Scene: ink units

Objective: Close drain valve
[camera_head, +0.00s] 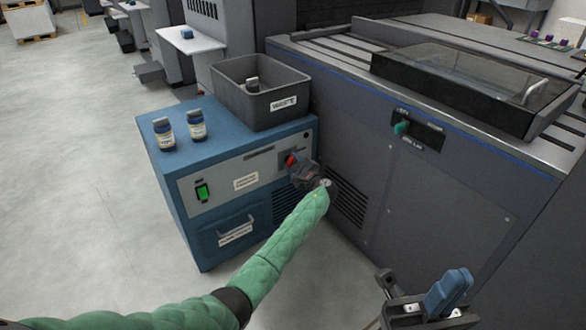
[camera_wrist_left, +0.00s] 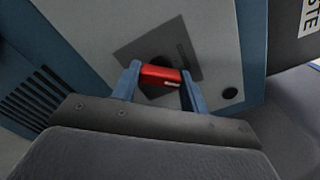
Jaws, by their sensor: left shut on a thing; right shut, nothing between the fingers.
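The drain valve has a red handle (camera_wrist_left: 160,73) on a dark grey plate on the front of the blue cabinet (camera_head: 160,187). In the head view the red handle (camera_head: 290,160) shows just past my left gripper (camera_head: 297,164). In the left wrist view my left gripper (camera_wrist_left: 160,88) has a blue finger at each end of the handle and is shut on it. The valve's body behind the handle is partly hidden. My right gripper (camera_head: 431,303) is at the bottom right of the head view, shut and empty, away from the cabinet.
A large grey machine (camera_head: 400,190) stands close on the right. Open floor lies left.

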